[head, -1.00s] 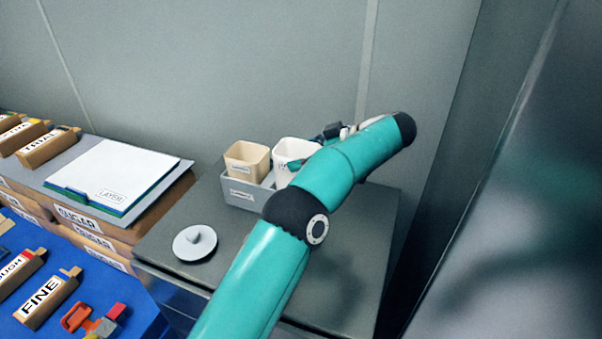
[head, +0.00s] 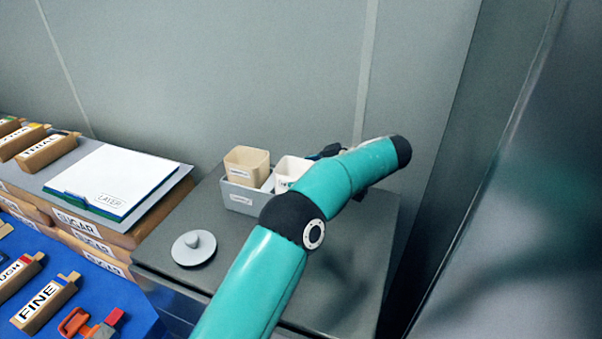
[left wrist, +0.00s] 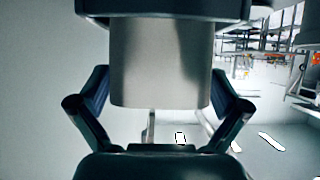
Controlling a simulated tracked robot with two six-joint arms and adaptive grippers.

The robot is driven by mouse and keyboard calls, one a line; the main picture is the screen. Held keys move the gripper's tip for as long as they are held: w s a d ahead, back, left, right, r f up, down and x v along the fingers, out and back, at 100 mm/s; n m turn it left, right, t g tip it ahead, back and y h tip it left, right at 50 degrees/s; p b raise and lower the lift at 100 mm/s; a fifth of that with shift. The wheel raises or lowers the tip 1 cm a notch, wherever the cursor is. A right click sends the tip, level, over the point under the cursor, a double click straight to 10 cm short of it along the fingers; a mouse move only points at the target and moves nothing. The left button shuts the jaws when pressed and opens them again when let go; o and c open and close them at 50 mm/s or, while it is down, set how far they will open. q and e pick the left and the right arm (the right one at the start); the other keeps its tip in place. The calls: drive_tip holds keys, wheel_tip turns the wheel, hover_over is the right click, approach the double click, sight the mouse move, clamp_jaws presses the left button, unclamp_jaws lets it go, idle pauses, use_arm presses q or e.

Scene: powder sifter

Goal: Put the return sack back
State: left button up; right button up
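A white sack-like container (head: 287,174), which I take for the return sack, stands upright in the right part of a small grey tray (head: 238,199). A beige container (head: 247,167) with a label stands in the tray's left part. My left gripper (head: 326,153) is at the white container, mostly hidden behind my teal arm. In the left wrist view the container (left wrist: 160,65) fills the space between the fingers, and both pads press its sides. My arm covers the tray's right end, so whether the container rests on the tray floor is hidden. My right gripper is out of view.
The tray stands on a dark grey cabinet top (head: 350,250) against the wall. A round grey lid with a knob (head: 194,247) lies at its front left. Sugar boxes (head: 85,225) with a white layer pad (head: 115,180) stand left. A blue surface (head: 95,275) holds labelled blocks (head: 45,302).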

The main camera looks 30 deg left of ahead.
use_arm(q)
drive_tip(key=shift+r, duration=0.1)
drive_tip(key=p+v, duration=0.2)
drive_tip(key=v, duration=0.5)
drive_tip(key=shift+d, duration=0.25)
idle(0.6)
